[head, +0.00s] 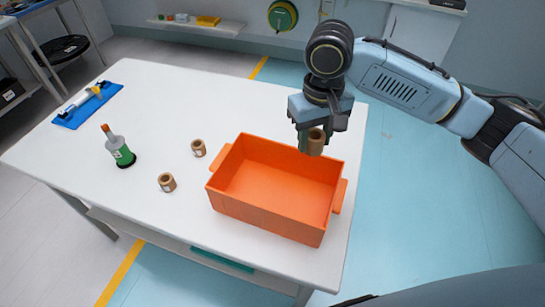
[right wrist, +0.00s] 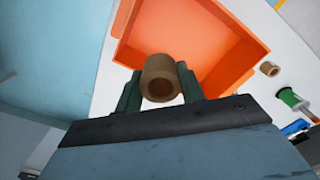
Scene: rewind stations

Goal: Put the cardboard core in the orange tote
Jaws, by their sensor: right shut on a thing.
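My right gripper (head: 316,138) is shut on a brown cardboard core (head: 316,143), a short hollow tube. It holds the core in the air by the back right rim of the orange tote (head: 265,216). In the right wrist view the core (right wrist: 159,80) sits between the two green fingers of the gripper (right wrist: 160,92), with its open end facing the camera. The tote (right wrist: 185,45) lies just beyond it there, and its visible floor is empty. Two more cardboard cores stand on the table left of the tote, one nearer (head: 167,182) and one farther (head: 198,148). My left gripper is not in view.
A wall shelf (head: 200,24) is at the back. The table behind the tote is clear.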

